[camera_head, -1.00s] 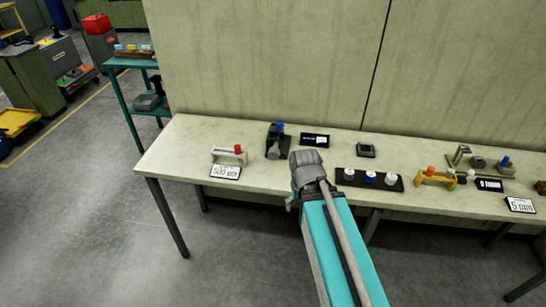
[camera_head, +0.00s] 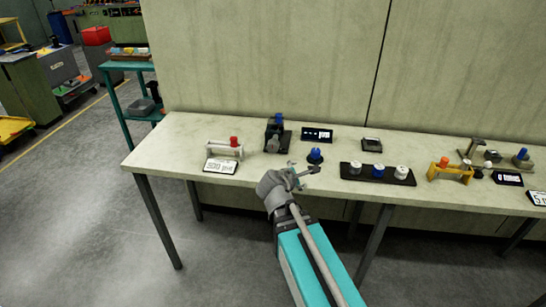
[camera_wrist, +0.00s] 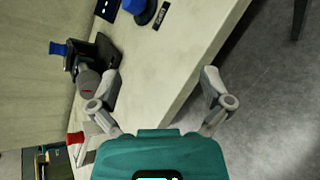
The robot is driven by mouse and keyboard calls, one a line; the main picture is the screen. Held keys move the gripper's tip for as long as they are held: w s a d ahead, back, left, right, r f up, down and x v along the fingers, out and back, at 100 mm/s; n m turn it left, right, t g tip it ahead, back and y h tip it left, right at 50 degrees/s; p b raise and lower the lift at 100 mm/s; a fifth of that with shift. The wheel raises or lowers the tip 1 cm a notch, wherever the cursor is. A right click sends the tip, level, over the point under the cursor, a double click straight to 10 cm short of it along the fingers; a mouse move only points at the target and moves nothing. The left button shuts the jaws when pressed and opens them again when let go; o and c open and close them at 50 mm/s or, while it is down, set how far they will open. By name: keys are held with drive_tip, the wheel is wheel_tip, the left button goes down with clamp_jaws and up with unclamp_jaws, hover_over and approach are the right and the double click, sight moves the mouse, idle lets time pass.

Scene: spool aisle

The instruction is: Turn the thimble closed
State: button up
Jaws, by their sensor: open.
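My gripper (camera_head: 306,170) is open and empty, at the front edge of the bench; its two spread fingers show in the wrist view (camera_wrist: 160,76). Several knobbed fixtures stand on the bench; I cannot tell which carries the thimble. A white U-shaped frame with a red knob (camera_head: 234,141) is to the left. A black stand with a blue top (camera_head: 278,119) and a grey cylinder stands behind my gripper. A blue knob on a round dark base (camera_head: 315,155) is just beyond the fingers, apart from them. An orange frame with an orange knob (camera_head: 444,162) stands right.
A black strip holds white and blue knobs (camera_head: 373,172). A teal shelf (camera_head: 125,66) stands left; the floor in front is clear.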

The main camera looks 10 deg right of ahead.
drive_tip(key=w+a+n+t+b, duration=0.3)
drive_tip(key=a+n+t+b, duration=0.15)
drive_tip(key=n, duration=0.35)
drive_tip(key=n+t+y+b, duration=0.2)
drive_tip(key=n+t+b, duration=0.1)
drive_tip(key=n, duration=0.5)
approach(272, 148)
drive_tip(key=s, duration=0.2)
drive_tip(key=shift+w+a, duration=0.15)
drive_tip(key=shift+a, duration=0.05)
drive_tip(key=x, duration=1.4)
drive_tip(key=shift+a, duration=0.1)
drive_tip(key=c, duration=1.1)
drive_tip(key=shift+c, duration=0.2)
